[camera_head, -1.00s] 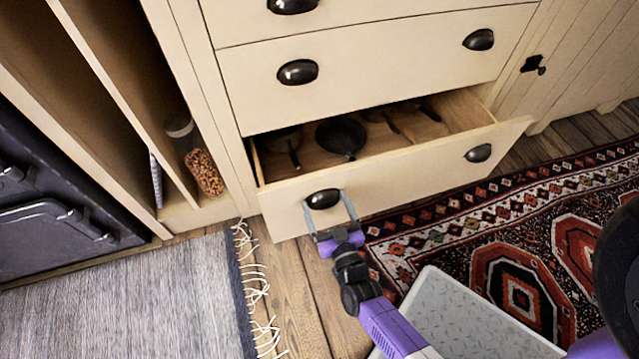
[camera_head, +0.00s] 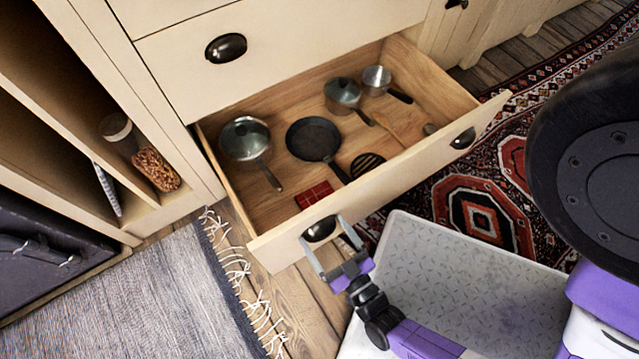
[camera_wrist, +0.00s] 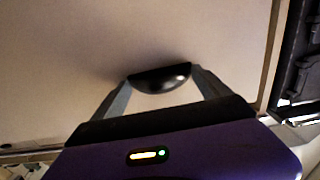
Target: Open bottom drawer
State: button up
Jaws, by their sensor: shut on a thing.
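The cream bottom drawer (camera_head: 385,187) is pulled well out of the cabinet, and its wooden inside shows in the head view. My gripper (camera_head: 328,241) is at the left dark cup handle (camera_head: 319,229) on the drawer front. In the wrist view the fingers (camera_wrist: 161,84) sit on either side of that handle (camera_wrist: 160,78), shut on it. The right cup handle (camera_head: 463,138) is free.
The drawer holds a lidded pot (camera_head: 245,139), a black frying pan (camera_head: 313,139), smaller pans (camera_head: 343,93) and a red item (camera_head: 313,195). A grey fringed rug (camera_head: 140,300) lies left, a patterned red rug (camera_head: 480,215) right. A jar (camera_head: 150,165) stands in the left shelf.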

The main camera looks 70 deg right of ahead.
jog(key=shift+s, duration=0.15)
jog(key=o, duration=1.9)
jog(key=shift+a, duration=0.1)
jog(key=p+v, duration=0.1)
jog(key=v, duration=0.6)
jog(key=shift+s+a, duration=0.2)
jog(key=shift+s, duration=0.1)
